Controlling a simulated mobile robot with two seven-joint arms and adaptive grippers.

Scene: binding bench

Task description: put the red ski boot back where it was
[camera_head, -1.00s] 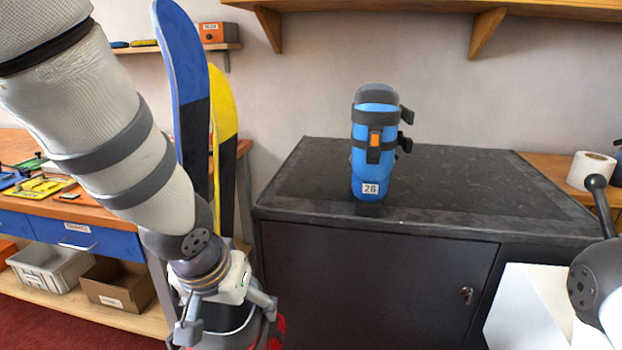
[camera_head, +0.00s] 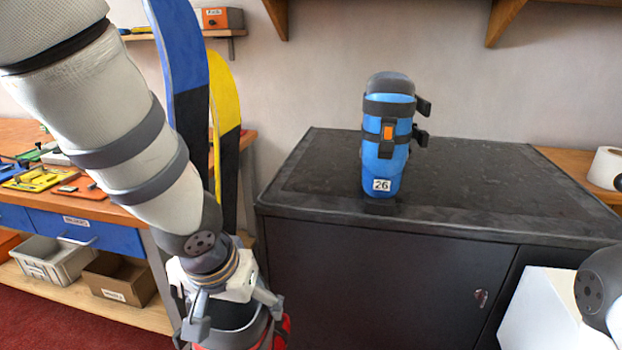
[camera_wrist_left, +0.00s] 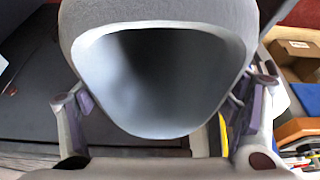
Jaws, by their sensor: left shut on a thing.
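My left gripper (camera_head: 235,318) is shut on the red ski boot (camera_head: 283,330), low in front of the dark cabinet. Only part of its red shell and its grey cuff show in the head view; its lower part is cut off by the frame. In the left wrist view the boot's wide grey cuff (camera_wrist_left: 165,14) and dark hollow fill the middle, between the two fingers (camera_wrist_left: 160,110). A blue ski boot (camera_head: 385,160) with a "26" label stands upright on the black cabinet top (camera_head: 480,180). My right gripper is out of view; only part of that arm shows.
A blue ski (camera_head: 180,60) and a yellow ski (camera_head: 226,100) stand upright behind my left arm. A workbench with blue drawers (camera_head: 85,235) is at the left. The cabinet top is clear on both sides of the blue boot. A white box (camera_head: 545,310) stands at lower right.

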